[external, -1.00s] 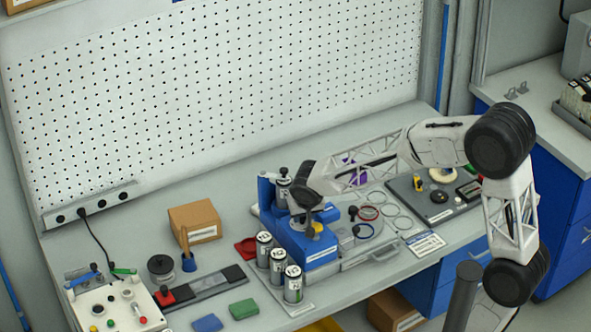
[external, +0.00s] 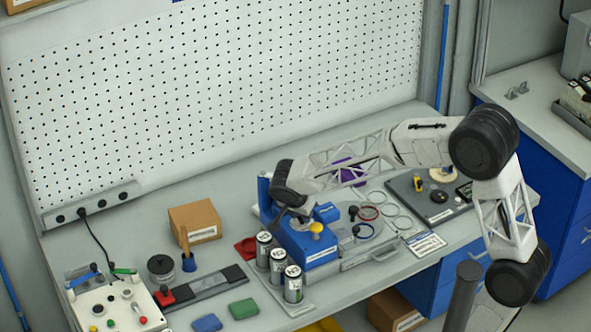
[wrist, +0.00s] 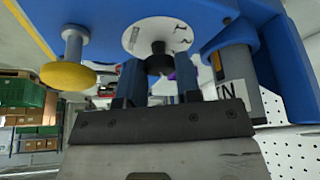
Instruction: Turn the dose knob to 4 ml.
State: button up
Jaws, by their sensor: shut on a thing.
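The dose knob (wrist: 158,62) is a small black knob on a white round dial (wrist: 146,36) with dark marks, on the front of the blue dosing machine (wrist: 115,12). My gripper (wrist: 160,80) has its two fingers on either side of the knob and is shut on it. The dial's numbers and the knob's setting are too small to read. In the external view my gripper (external: 300,217) is at the blue machine (external: 313,248), and my wrist hides the dial and knob.
A yellow push button (wrist: 68,75) on a metal stem is left of the knob in the wrist view. A labelled canister (wrist: 240,84) is to the right. Several cans (external: 277,264) stand beside the machine, with rings (external: 398,210) on its other side.

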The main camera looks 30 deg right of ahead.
jog(key=shift+m+g, duration=0.3)
jog(key=shift+m, duration=0.3)
jog(key=o, duration=0.9)
jog(key=shift+r, duration=0.1)
jog(key=shift+v, duration=3.85)
